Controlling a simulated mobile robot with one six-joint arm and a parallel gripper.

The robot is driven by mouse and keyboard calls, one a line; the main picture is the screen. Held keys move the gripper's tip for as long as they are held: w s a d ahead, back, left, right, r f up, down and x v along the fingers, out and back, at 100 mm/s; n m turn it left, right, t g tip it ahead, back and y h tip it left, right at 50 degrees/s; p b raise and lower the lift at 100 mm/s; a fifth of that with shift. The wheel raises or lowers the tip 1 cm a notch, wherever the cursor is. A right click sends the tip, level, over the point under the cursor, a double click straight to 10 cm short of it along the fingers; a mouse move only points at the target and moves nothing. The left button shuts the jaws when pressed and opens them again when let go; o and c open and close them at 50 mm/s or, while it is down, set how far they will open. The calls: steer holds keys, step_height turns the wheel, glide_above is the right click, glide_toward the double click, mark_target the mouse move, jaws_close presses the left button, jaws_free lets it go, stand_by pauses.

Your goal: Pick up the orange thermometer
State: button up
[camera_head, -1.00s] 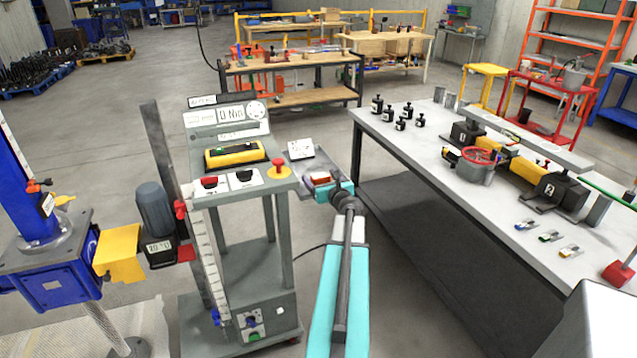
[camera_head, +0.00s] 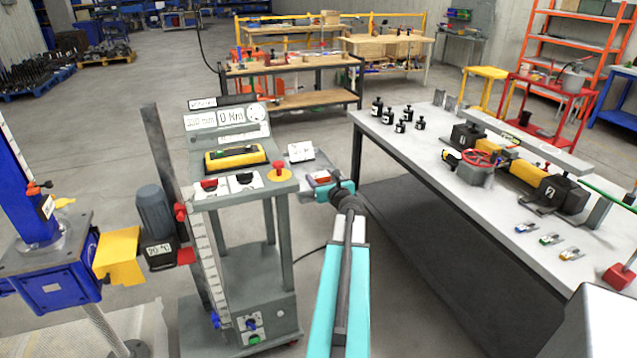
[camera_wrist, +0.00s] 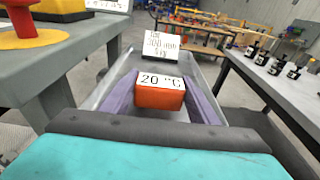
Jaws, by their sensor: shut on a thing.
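The orange thermometer (camera_wrist: 158,98) is a small block with a white "20 °C" label on top, in the middle of the wrist view. My gripper (camera_wrist: 162,92) has purple fingers along both sides of it and is shut on it. In the head view, my gripper (camera_head: 321,177) is beside the right side of the grey control stand, with the thermometer (camera_head: 320,180) showing as a small orange-red patch. A grey tray (camera_wrist: 205,72) lies around and beyond the fingers. I cannot tell whether the thermometer touches the tray.
The grey control stand (camera_head: 235,187), with a red stop button (camera_head: 278,164), is close on the left. A white card (camera_wrist: 162,46) stands beyond the thermometer. The workbench (camera_head: 440,170) on the right carries black weights (camera_head: 388,116) and a red-wheeled jack (camera_head: 478,165).

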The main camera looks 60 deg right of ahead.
step_height(320, 180, up, 2)
steer(key=shift+r, duration=0.1)
steer(key=w+a+p+v, duration=0.1)
steer(key=p+v, duration=0.6)
steer(key=v, duration=0.4)
steer(key=shift+a, duration=0.2)
steer(key=p, duration=0.4)
steer(key=shift+s+a, duration=0.25)
steer(key=shift+a, duration=0.05)
steer(key=shift+s+a+p, duration=0.25)
steer(key=shift+p, duration=1)
steer(key=shift+s+a+p, duration=0.25)
steer(key=shift+p, duration=0.95)
steer(key=shift+p+v, duration=1.3)
steer(key=shift+a+f, duration=0.2)
steer(key=shift+f, duration=0.05)
